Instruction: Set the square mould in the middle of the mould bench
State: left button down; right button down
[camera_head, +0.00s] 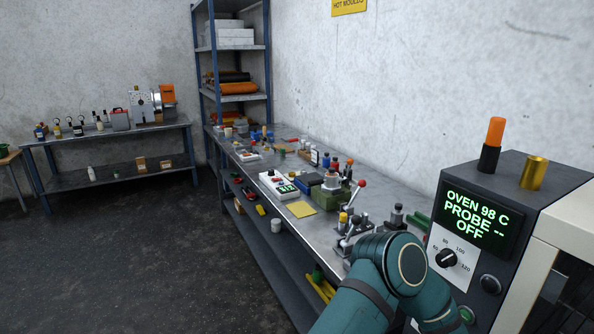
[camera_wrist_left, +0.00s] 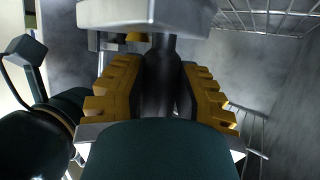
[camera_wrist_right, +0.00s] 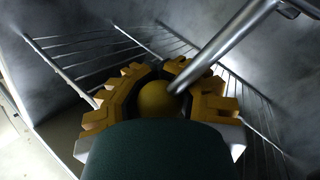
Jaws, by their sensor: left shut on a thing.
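In the left wrist view my left gripper (camera_wrist_left: 160,85) is shut on a dark upright handle (camera_wrist_left: 158,72). A pale grey metal block (camera_wrist_left: 146,13) shows at the handle's far end, cut off by the top edge; I cannot tell if it is the square mould. In the right wrist view my right gripper (camera_wrist_right: 157,75) has its yellow fingers on either side of a yellow round knob (camera_wrist_right: 158,99); I cannot tell if they press on it. Neither gripper shows in the head view. I cannot make out a square mould there.
A long steel bench (camera_head: 392,187) carries several tools and a yellow sheet (camera_head: 301,209). An oven control box (camera_head: 477,224) reading 98 C stands at right, near my arm. A shelf rack (camera_head: 231,47) and a second bench (camera_head: 68,137) are behind. The floor at left is clear.

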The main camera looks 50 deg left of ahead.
aim_at(266, 168)
jog(key=k+j, duration=0.3)
jog(key=u, duration=0.45)
jog(key=j+u, duration=0.1)
jog(key=u, duration=1.7)
jog(key=i+u, duration=0.1)
jog(key=u, duration=0.4)
jog(key=i, duration=2.15)
jog(key=j+u, duration=0.05)
jog(key=j, duration=0.1)
